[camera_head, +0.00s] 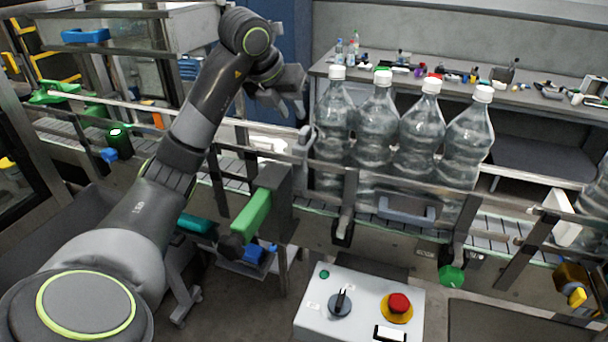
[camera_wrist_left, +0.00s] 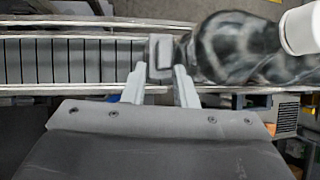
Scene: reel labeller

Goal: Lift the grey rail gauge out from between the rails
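The grey rail gauge (camera_head: 305,142) shows as a light grey piece between the conveyor rails, just left of the first bottle. In the left wrist view it is a small grey block (camera_wrist_left: 160,55) by the fingertips, beside the bottle. My left gripper (camera_head: 298,112) reaches down from above, close over the gauge. In the left wrist view its two fingers (camera_wrist_left: 160,78) are apart, with the block in line with the gap; I cannot tell whether they touch it. The gauge's lower part is hidden by the rail. My right gripper is not in view.
Several clear bottles (camera_head: 375,125) with white caps stand in a row on the conveyor, close right of the gauge. A control box (camera_head: 360,308) with a red button stands in front. The belt (camera_wrist_left: 60,60) left of the gauge is bare.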

